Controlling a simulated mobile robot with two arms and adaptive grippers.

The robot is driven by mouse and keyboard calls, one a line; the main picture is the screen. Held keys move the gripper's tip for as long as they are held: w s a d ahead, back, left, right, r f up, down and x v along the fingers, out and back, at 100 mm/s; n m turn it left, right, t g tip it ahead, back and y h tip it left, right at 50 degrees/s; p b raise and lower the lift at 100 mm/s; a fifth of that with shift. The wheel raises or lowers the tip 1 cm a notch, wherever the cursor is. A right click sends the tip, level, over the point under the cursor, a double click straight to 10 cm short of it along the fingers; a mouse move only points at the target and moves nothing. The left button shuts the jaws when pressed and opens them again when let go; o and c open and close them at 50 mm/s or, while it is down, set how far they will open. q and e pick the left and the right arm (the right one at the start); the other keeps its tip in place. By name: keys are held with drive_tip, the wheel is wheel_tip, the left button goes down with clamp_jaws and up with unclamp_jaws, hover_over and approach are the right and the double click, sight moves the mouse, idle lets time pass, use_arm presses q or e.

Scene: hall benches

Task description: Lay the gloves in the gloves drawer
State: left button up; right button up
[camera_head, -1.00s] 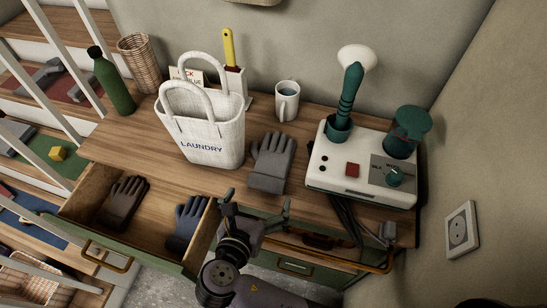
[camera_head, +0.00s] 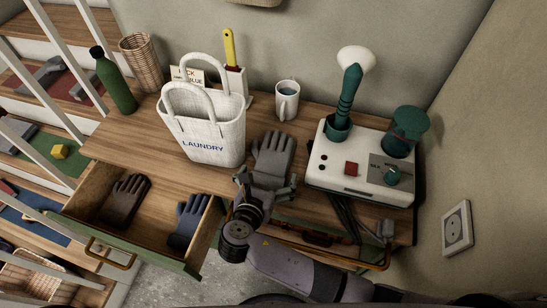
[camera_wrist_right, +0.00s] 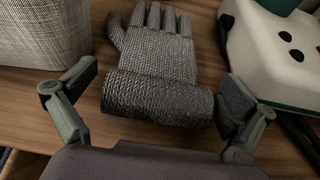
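A grey knitted glove (camera_head: 273,155) lies on the bench top between the laundry bag and the white machine; it also shows in the right wrist view (camera_wrist_right: 160,70), cuff toward me. My right gripper (camera_head: 264,186) is open at the cuff end, its fingers (camera_wrist_right: 155,98) apart on either side of the cuff, and I cannot tell whether they touch it. My left gripper is not in view.
A white laundry bag (camera_head: 208,128) stands left of the grey glove. The white machine (camera_head: 345,178) with green parts stands right of it. A mug (camera_head: 287,100), a green bottle (camera_head: 115,85) and a wicker basket (camera_head: 140,60) stand farther back. A railing (camera_head: 62,80) is at the left.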

drive_tip(key=c, duration=1.3)
drive_tip(key=shift+r, duration=0.1)
